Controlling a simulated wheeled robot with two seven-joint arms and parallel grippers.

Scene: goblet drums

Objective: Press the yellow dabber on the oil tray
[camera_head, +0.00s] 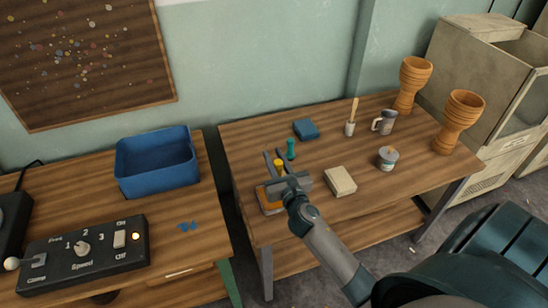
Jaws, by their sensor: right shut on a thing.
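My right gripper (274,157) is over the near left part of the right-hand table, its fingers pointing away from me. It is shut on the yellow dabber (279,166), of which only a small yellow part shows by the fingers. The oil tray (270,209), orange-brown with a dark rim, is at the table's near left edge, partly hidden under the gripper body. Whether the dabber touches the tray is hidden. My left gripper is not in view.
A teal dabber-like piece (291,149) stands just beyond the gripper. A beige block (340,181) lies right of it, with a tin (388,158), mug (385,122), brush cup (350,128) and blue block (305,129) farther off. Two wooden goblets (460,120) stand far right.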

